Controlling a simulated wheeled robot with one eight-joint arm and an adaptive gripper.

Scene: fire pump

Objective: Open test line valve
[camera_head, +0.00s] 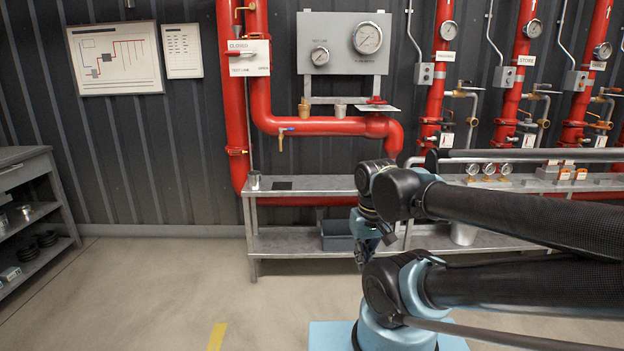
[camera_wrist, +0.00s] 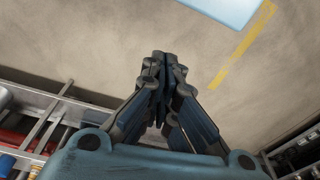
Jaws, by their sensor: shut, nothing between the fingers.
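The test line valve (camera_head: 248,58) is a white panel marked "CLOSED", "TEST LINE" and "OPEN", mounted on the red vertical pipe at upper centre-left in the head view. Its red lever (camera_head: 240,53) lies about level, pointing left toward "CLOSED". My gripper (camera_wrist: 161,58) shows in the wrist view with its fingertips together and nothing between them, above bare floor. In the head view my arm is folded at the right, and the gripper is mostly hidden there, low in front of the bench. It is well away from the valve and touches nothing that I can see.
A metal bench (camera_head: 300,186) stands below the pipes, with a grey bin (camera_head: 337,236) on its lower shelf. A gauge panel (camera_head: 344,43) hangs right of the valve. A shelf unit (camera_head: 30,205) stands at left. The floor (camera_head: 150,285) in front is clear.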

